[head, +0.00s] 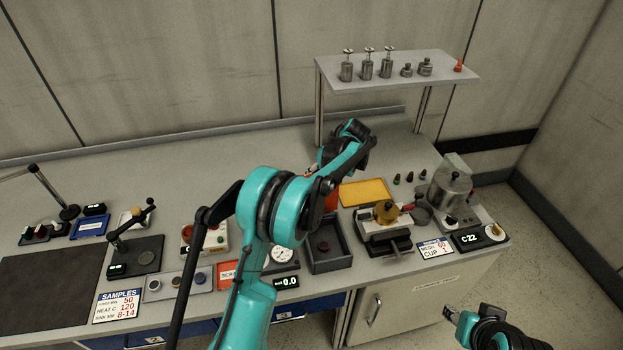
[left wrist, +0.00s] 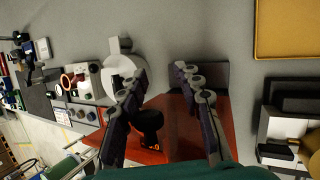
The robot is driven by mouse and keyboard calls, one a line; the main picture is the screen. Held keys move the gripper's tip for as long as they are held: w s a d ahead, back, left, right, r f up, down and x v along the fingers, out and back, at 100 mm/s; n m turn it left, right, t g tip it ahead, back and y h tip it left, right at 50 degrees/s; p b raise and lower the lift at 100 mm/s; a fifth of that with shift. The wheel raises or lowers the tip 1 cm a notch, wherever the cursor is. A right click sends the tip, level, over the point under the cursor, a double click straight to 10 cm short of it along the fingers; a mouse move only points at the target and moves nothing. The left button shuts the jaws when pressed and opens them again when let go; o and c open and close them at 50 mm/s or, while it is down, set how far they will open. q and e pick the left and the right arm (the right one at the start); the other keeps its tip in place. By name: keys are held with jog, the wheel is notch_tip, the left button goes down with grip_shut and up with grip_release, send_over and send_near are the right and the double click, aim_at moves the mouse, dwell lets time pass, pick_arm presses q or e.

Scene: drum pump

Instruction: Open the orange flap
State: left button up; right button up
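The orange flap (head: 331,199) shows only in part in the head view, behind my left arm at the back of a dark grey open box (head: 342,261). In the left wrist view a red-orange panel (left wrist: 182,138) lies behind and between the fingers, with a black part in front of it. My left gripper (left wrist: 163,75) has its two fingers apart, with nothing clearly held between them. I cannot tell whether a finger touches the flap. My right gripper (head: 450,312) is at the lower right of the head view, in front of the bench and away from the flap; its finger opening is unclear.
A yellow tray (head: 365,192) lies right of the flap. A clamp-like device with a brass part (head: 386,211) stands right of the box. A round gauge (head: 282,255) stands to its left. A raised shelf (head: 398,72) with metal weights is behind. The back left bench is clear.

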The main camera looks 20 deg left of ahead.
pick_arm(q)
jog(key=v, duration=1.2)
dwell(0.3)
